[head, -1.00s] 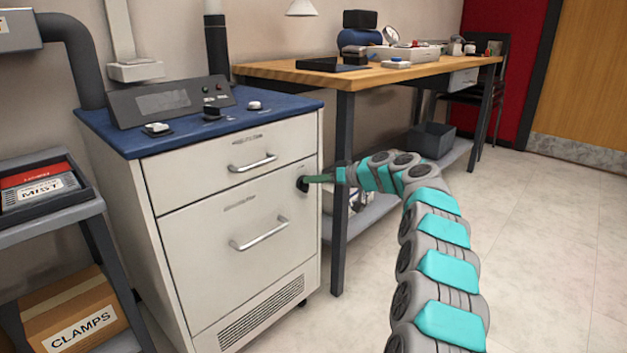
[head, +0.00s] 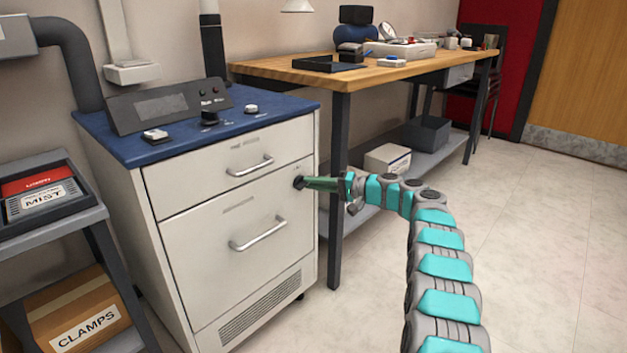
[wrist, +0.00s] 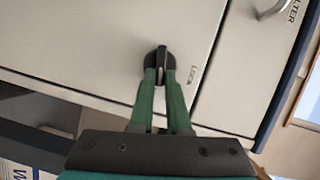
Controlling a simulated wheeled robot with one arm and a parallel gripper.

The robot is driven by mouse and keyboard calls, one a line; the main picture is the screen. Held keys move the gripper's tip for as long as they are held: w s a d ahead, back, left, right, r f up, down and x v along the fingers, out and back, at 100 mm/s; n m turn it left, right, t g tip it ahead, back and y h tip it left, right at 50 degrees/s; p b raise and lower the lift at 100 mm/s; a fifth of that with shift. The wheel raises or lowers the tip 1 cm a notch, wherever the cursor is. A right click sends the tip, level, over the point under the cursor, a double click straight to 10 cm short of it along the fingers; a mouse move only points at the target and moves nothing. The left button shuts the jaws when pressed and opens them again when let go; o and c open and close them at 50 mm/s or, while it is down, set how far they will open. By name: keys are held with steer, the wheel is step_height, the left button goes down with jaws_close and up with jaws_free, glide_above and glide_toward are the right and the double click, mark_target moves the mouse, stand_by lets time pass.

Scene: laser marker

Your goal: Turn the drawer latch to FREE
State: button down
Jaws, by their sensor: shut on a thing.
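The drawer latch (head: 298,183) is a small dark round knob near the upper right corner of the lower drawer front (head: 200,240). In the wrist view, the latch (wrist: 160,60) shows a raised grip bar on a black disc, beside a printed label (wrist: 193,75) that seems to read LOCK. My gripper (head: 308,183) reaches it from the right. In the wrist view, the green fingers of my gripper (wrist: 161,78) are shut on the latch's bar. The fingertips hide part of the knob. I see no FREE mark.
The upper drawer (head: 245,160) and lower drawer are both closed. A cart (head: 50,235) with a CLAMPS box (head: 75,310) stands left. The floor at right is clear.

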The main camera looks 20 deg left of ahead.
steer(key=shift+f+m+y, duration=0.25)
steer(key=shift+m+y, duration=0.25)
steer(key=shift+m, duration=0.6)
steer(key=shift+w, duration=0.1)
steer(key=c, duration=0.9)
jaws_free()
steer(key=shift+d, duration=0.15)
steer(key=d, duration=0.7)
steer(key=shift+d, duration=0.3)
